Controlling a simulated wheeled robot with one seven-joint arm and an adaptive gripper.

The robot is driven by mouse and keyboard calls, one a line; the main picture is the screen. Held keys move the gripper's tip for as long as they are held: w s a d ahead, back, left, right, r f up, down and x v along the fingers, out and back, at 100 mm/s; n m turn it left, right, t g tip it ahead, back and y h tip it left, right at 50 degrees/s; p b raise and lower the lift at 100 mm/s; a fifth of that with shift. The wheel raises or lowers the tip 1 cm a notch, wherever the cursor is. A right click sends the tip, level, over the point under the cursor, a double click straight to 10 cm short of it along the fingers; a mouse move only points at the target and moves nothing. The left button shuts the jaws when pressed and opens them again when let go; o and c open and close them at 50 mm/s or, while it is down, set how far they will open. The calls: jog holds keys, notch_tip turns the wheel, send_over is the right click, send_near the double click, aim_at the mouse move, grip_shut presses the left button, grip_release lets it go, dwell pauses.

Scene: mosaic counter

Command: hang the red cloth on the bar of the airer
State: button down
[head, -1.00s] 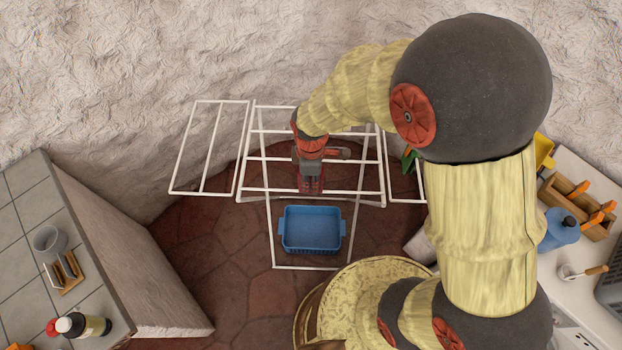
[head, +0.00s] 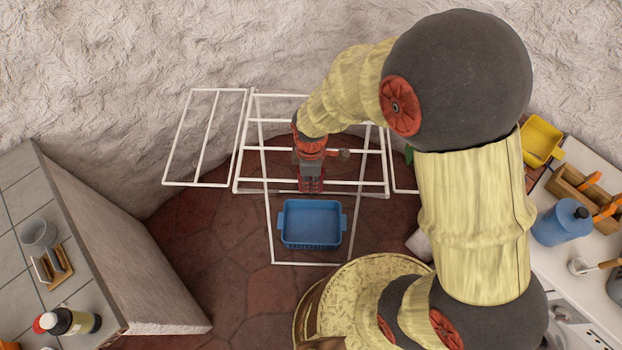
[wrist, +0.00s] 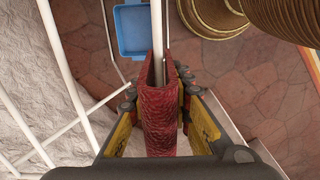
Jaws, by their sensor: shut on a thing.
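The red cloth (wrist: 160,120) is pinched between the two fingers of my gripper (wrist: 160,115) in the wrist view. It hangs as a narrow fold, and a white bar of the airer (wrist: 153,30) runs into the open end of that fold. The cloth appears to straddle the bar, though the fingers and cloth hide the contact. In the head view my gripper (head: 311,186) points down at the front bar of the white airer (head: 250,140). Only a little red of the cloth shows there, among the fingers.
A blue basin (head: 310,222) sits low in front of the airer. A rough wall (head: 150,60) stands close behind. A tiled counter (head: 25,185) is at the left. The right counter holds a blue jug (head: 562,225), a yellow tub (head: 541,140) and a wooden caddy (head: 570,185).

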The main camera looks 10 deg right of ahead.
jog(key=shift+f+b, duration=1.8)
jog(key=shift+f, duration=1.35)
jog(key=c, duration=1.5)
grip_release()
jog(key=shift+c, duration=0.2)
notch_tip(320, 180, up, 12)
